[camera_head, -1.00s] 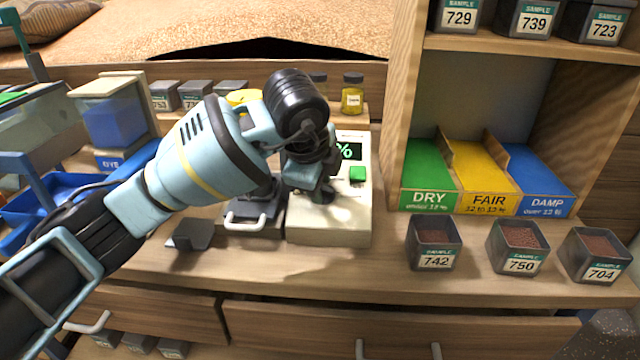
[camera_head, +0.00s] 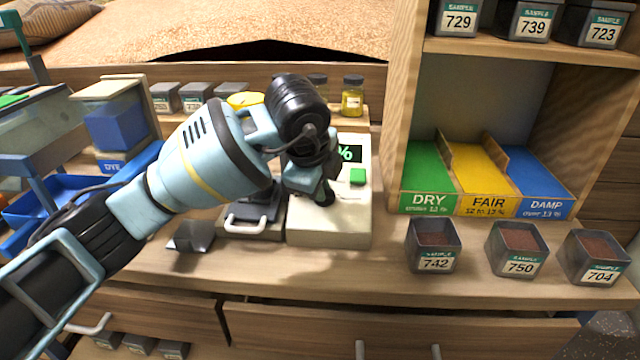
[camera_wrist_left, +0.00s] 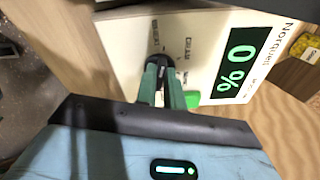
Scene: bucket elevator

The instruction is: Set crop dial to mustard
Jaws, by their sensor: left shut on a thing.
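The moisture meter (camera_head: 345,225) is a cream box on the bench with a dark display reading in percent and a green button (camera_head: 357,176). In the left wrist view its panel (camera_wrist_left: 125,50) shows the display (camera_wrist_left: 236,62), "0 %", and small printed crop labels around a black dial (camera_wrist_left: 176,52). My left gripper (camera_head: 325,198) reaches down over the panel. In the left wrist view its fingers (camera_wrist_left: 165,72) are closed on the dial. The fingers cover part of the dial, so I cannot read its pointer. My right gripper is not in view.
Sample boxes 742 (camera_head: 434,247), 750 (camera_head: 517,250) and 704 (camera_head: 596,257) stand to the right, before the DRY, FAIR and DAMP slots. A tray with a pale handle (camera_head: 246,218) sits left of the meter. A yellow-filled jar (camera_head: 352,97) stands behind it.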

